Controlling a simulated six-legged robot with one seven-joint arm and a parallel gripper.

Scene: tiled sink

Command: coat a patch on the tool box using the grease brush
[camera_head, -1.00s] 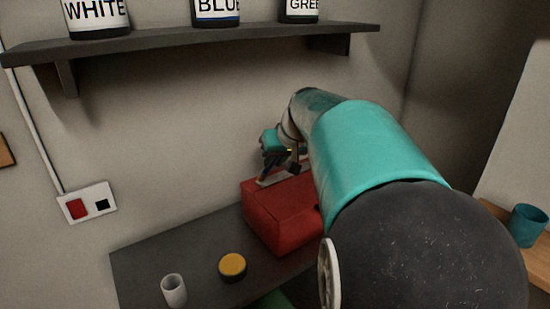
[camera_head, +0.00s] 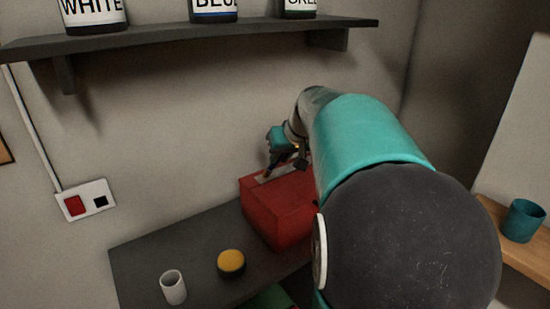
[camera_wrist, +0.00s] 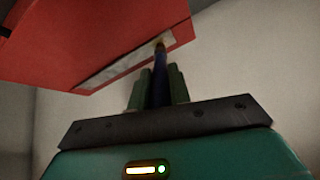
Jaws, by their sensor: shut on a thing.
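The red tool box (camera_head: 277,217) stands on the dark bench against the wall. A pale grey patch (camera_head: 265,179) runs along its top at the wall side, and it also shows as a light strip in the wrist view (camera_wrist: 112,66). My gripper (camera_wrist: 158,88) is shut on the grease brush (camera_wrist: 160,66), a dark blue handle. The brush's tip lies at the right end of the strip in the wrist view; whether it touches cannot be told for sure. In the head view my gripper (camera_head: 286,157) is above the tool box, and my arm hides the box's right side.
A tin with a yellow top (camera_head: 231,262) and a white cup (camera_head: 173,287) stand on the dark bench (camera_head: 140,258), left of the tool box. A shelf (camera_head: 200,38) with labelled containers hangs above. A teal cup (camera_head: 522,220) is at the far right.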

